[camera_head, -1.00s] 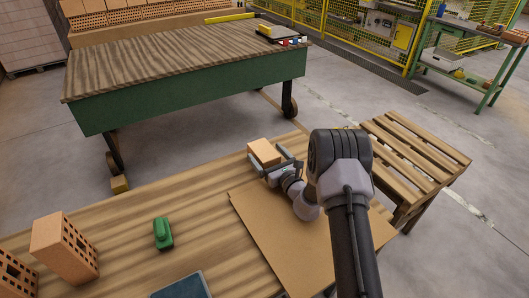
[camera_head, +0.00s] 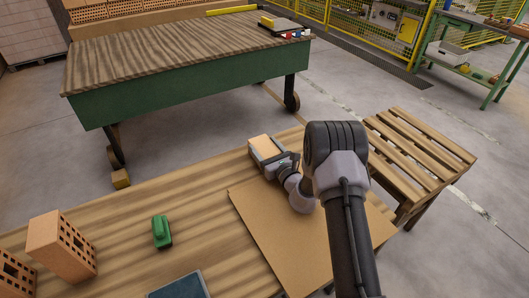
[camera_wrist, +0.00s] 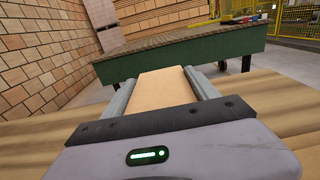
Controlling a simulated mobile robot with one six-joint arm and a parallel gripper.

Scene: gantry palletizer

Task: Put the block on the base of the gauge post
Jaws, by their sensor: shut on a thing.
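The block (camera_head: 263,143) is tan and box-shaped, at the far edge of the wooden bench in the head view. My gripper (camera_head: 268,152) is shut on it, with one grey finger along each side. In the wrist view the block (camera_wrist: 162,88) lies lengthwise between the two fingers of my gripper (camera_wrist: 160,79). I cannot tell whether the block still touches the bench. I cannot make out a gauge post for certain; a dark blue-grey plate (camera_head: 182,286) is cut off by the bottom edge of the head view.
The wooden bench (camera_head: 110,215) carries a brown board (camera_head: 275,230), a green object (camera_head: 161,232) and perforated bricks (camera_head: 62,246) at left. A slatted pallet (camera_head: 420,150) stands at right. A green-sided table (camera_head: 190,93) stands beyond a floor gap.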

